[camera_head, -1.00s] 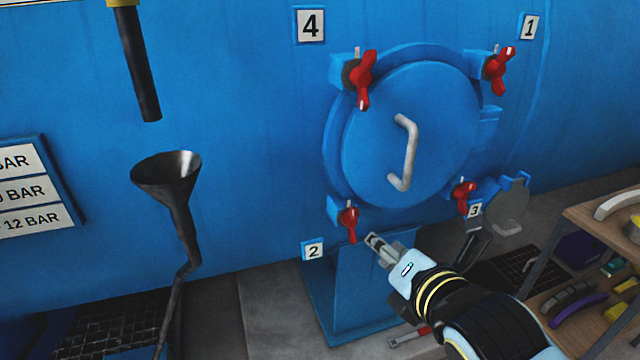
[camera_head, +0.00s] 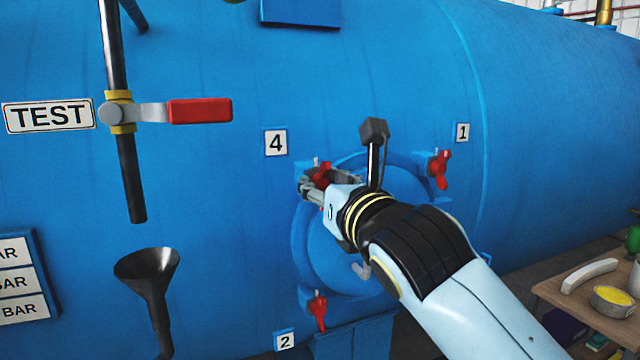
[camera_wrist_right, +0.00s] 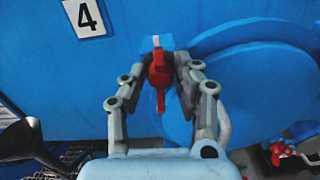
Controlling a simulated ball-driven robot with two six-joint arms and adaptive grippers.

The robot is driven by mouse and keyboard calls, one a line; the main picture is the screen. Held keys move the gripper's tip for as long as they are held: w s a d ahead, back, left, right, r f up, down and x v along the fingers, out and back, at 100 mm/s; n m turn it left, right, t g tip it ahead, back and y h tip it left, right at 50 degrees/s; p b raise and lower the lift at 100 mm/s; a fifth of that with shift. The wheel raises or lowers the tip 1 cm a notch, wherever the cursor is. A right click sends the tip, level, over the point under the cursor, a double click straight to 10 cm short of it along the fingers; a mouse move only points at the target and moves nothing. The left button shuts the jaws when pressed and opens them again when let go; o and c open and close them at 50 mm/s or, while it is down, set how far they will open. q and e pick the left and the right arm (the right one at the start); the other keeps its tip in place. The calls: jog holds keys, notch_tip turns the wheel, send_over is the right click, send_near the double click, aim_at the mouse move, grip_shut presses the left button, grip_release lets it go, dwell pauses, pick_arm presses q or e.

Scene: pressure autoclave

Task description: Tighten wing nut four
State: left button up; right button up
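The red wing nut four (camera_head: 322,172) sits at the upper left of the round blue door, below the label 4 (camera_head: 275,143). My right gripper (camera_head: 318,184) is at this wing nut and partly hides it. In the right wrist view, wing nut four (camera_wrist_right: 159,76) stands upright between the two grey fingers of my right gripper (camera_wrist_right: 160,68). The fingers are apart, with a gap visible on each side of the nut. The blue door (camera_head: 330,262) is largely covered by my right arm. My left gripper is not in view.
Other red wing nuts are near label 1 (camera_head: 462,132) and label 2 (camera_head: 285,341). A valve with a red handle (camera_head: 200,111) and a dark funnel (camera_head: 147,268) are at the left. A wooden table (camera_head: 590,300) with items stands at the right.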

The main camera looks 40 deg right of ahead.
jog(key=shift+w+d, duration=0.1)
jog(key=shift+w, duration=0.4)
jog(key=shift+c, duration=0.3)
grip_shut()
